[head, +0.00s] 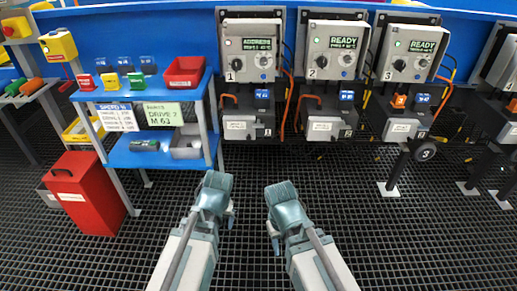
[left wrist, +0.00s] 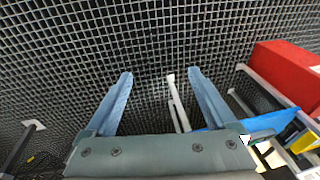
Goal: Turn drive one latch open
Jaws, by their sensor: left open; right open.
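Drive one (head: 262,62) is the grey control box marked 1 on the back wall, with a green display reading ADDRESS. Below it is a dark grey unit (head: 262,121) with a pale label, a blue tag and a small orange lever (head: 230,98) at its upper left. Which part is the latch is too small to tell. My left gripper (head: 232,216) is in front of and below drive one, well apart from it. In the left wrist view its two fingers (left wrist: 161,78) are spread and empty over floor mesh. My right gripper (head: 274,238) is open, right of the left one, touching nothing.
Drives two (head: 322,69) and three (head: 398,70) show READY, right of drive one. A blue shelf (head: 145,155) with coloured parts and signs stands left, beside a red bin (head: 88,200). A black handwheel (head: 424,150) is at right. The mesh floor before drive one is clear.

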